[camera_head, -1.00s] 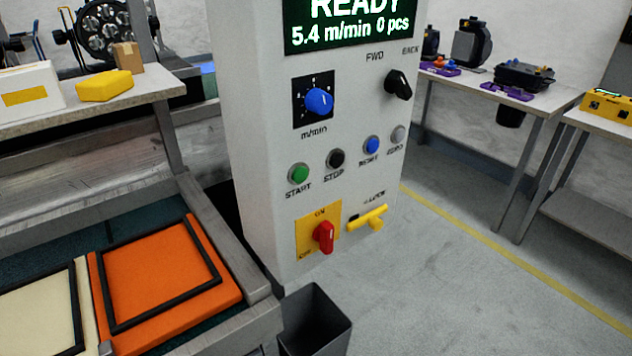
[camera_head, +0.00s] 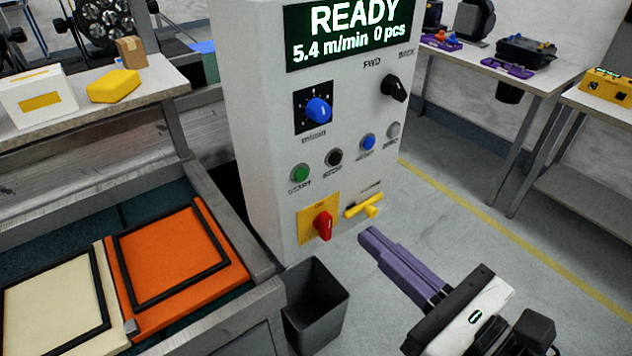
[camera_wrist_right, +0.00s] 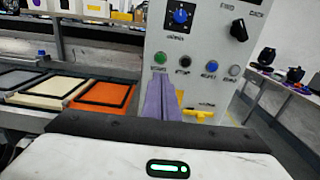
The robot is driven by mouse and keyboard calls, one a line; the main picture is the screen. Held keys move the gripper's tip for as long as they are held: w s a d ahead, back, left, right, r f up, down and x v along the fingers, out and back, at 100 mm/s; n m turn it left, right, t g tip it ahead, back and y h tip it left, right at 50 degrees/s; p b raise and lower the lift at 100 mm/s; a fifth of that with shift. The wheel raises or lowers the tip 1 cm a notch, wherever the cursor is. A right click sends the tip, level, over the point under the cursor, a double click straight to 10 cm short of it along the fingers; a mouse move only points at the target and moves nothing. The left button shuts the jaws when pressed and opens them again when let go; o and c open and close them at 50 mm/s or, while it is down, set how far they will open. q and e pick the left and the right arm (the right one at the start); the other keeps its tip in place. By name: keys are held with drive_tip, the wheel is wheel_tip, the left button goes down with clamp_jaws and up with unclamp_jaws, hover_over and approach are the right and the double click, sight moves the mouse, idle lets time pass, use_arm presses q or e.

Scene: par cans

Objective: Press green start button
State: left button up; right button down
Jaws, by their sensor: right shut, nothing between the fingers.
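The green START button (camera_head: 300,173) is on the front of a white control cabinet (camera_head: 262,110), at the left end of a row of buttons. It also shows in the right wrist view (camera_wrist_right: 160,58), just above the tips of my fingers. My right gripper (camera_head: 368,236) has purple fingers and is shut and empty. In the head view it is low and to the right of the button, in front of the cabinet, apart from the button. Its fingers show in the right wrist view (camera_wrist_right: 161,84), pointing toward the panel. My left gripper is not in view.
The black STOP button (camera_head: 334,157) sits beside START. Below are a red switch (camera_head: 323,226) on a yellow plate and a yellow lock handle (camera_head: 364,206). A dark bin (camera_head: 316,305) stands by the cabinet foot. A conveyor with an orange framed panel (camera_head: 170,262) is at left.

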drive_tip(key=b, duration=0.5)
approach(303, 176)
drive_tip(key=x, duration=0.5)
drive_tip(key=shift+s, duration=0.1)
drive_tip(key=shift+w+a, duration=0.35)
drive_tip(key=shift+w, duration=0.2)
drive_tip(key=shift+a, duration=0.1)
drive_tip(key=shift+w, duration=0.1)
